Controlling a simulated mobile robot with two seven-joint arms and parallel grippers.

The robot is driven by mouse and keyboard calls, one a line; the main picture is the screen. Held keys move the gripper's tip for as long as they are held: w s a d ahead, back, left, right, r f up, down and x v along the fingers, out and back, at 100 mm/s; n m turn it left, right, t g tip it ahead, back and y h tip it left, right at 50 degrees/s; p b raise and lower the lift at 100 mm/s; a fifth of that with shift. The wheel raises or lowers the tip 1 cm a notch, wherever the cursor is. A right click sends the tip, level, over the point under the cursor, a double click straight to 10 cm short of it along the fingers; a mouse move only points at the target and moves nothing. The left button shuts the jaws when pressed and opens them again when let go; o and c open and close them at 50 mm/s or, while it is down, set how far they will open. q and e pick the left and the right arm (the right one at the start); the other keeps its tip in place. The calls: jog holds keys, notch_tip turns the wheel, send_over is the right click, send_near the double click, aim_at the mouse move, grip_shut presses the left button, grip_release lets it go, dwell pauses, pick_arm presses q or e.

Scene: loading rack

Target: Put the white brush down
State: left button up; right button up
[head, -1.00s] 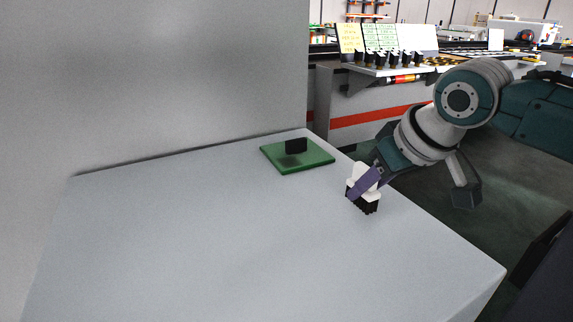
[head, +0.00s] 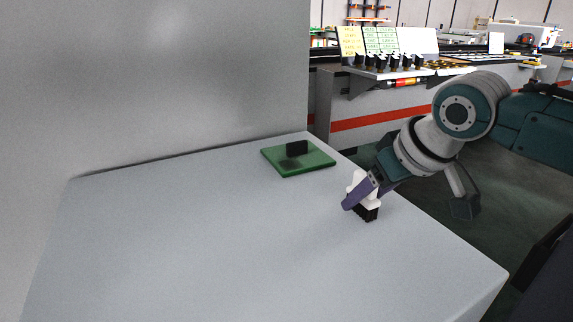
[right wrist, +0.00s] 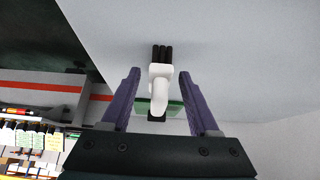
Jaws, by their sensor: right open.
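The white brush (head: 372,199) has a white handle and black bristles. It stands bristles down on the grey table (head: 230,235), near the right edge. In the right wrist view the brush (right wrist: 160,85) lies between the two purple fingers, with a gap on each side. My right gripper (head: 357,193) is open around the brush's handle, and one finger hides part of it in the head view. It also shows in the right wrist view (right wrist: 160,100). My left gripper is not in view.
A green board (head: 315,160) with a black block (head: 297,148) on it lies at the table's back corner. A grey wall (head: 180,80) rises behind the table. The table's middle and front are clear. A shelf with goods (head: 395,70) stands beyond.

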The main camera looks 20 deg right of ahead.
jog(key=shift+r, duration=0.3)
jog(key=a+p+v, duration=0.1)
jog(key=p+v, duration=0.2)
jog(key=v, duration=0.8)
jog(key=shift+n+g+y, duration=0.4)
jog(key=shift+n+g, duration=0.3)
jog(key=shift+n, duration=0.2)
jog(key=s+a+f, duration=0.2)
jog(key=s, duration=0.1)
jog(key=s+a+f, duration=0.2)
jog(key=s+a, duration=0.1)
jog(key=s+a+f, duration=0.2)
jog(key=s, duration=0.1)
jog(key=shift+s+a+f, duration=0.15)
jog(key=shift+s+a, duration=0.05)
jog(key=shift+s, duration=0.05)
jog(key=shift+g, duration=0.3)
jog(key=s, duration=0.1)
jog(key=s+a, duration=0.1)
jog(key=s+f, duration=0.1)
jog(key=shift+s+a, duration=0.35)
jog(key=s+g+h, duration=0.1)
jog(key=s, duration=0.6)
jog(key=shift+s+a+f+m, duration=0.2)
jog(key=shift+f+m, duration=0.1)
